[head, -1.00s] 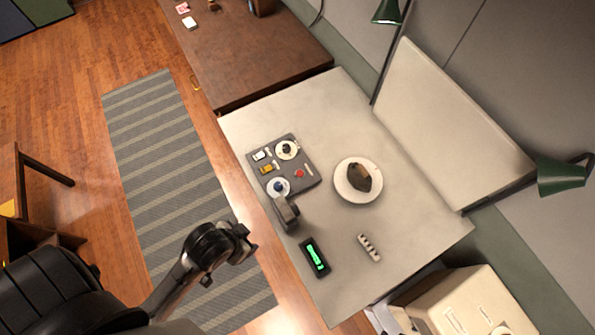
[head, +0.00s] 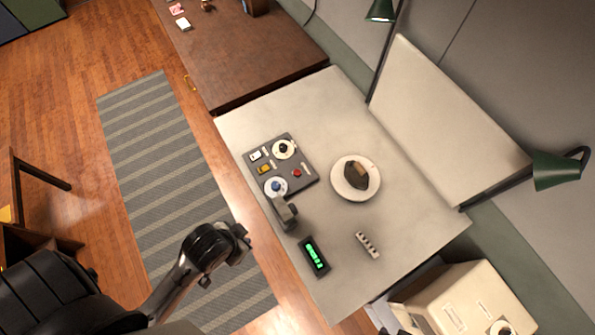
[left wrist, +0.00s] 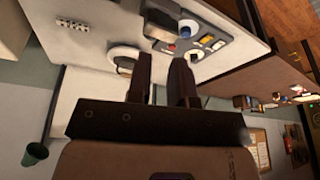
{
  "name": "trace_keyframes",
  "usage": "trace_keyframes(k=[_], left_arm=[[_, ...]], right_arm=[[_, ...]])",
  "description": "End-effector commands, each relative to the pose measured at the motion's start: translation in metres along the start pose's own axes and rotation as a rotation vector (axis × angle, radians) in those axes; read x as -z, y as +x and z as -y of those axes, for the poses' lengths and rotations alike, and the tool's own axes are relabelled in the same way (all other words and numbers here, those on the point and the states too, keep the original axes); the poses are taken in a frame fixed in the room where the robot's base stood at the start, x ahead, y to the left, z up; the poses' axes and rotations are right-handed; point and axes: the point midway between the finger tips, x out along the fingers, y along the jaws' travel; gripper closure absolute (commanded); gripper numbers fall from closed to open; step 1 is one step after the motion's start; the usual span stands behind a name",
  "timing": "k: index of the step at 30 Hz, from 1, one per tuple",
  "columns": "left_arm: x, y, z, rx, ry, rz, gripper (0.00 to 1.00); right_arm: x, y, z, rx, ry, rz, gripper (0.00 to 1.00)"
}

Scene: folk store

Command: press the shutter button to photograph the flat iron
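The dark brown flat iron (head: 357,175) sits on a round white plate (head: 340,190) on the pale table. A dark control panel (head: 303,189) left of it carries a red button (head: 297,173), two white dials (head: 283,148) and small white and yellow switches (head: 264,169). A grey camera-like block (head: 286,212) stands at the panel's lower edge. My left gripper (head: 244,244) is off the table's left edge, apart from the panel. In the left wrist view its two fingers (left wrist: 165,88) stand apart with nothing between them. My right gripper is out of view.
A black device with a green lit display (head: 314,256) and a small pale strip (head: 367,245) lie on the table. Green lamps (head: 557,171) and a tilted pale board (head: 450,125) stand behind. A brown cabinet (head: 240,50) adjoins the table. A striped rug (head: 165,170) covers the floor.

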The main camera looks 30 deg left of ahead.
Motion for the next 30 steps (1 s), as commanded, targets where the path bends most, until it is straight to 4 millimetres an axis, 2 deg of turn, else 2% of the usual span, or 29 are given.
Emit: trace_keyframes(k=[1, 6, 30], left_arm=[[0.0001, 0.0000, -0.0007, -0.002, -0.002, 0.000, 0.85], [0.0002, 0.0000, -0.0016, -0.004, -0.005, 0.000, 1.00], [-0.0008, 0.0001, 0.0024, 0.006, 0.008, 0.002, 1.00]], right_arm=[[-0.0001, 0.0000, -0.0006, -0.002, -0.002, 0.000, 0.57], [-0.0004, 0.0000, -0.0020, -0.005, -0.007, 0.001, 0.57], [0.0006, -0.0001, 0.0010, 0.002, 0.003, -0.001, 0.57]])
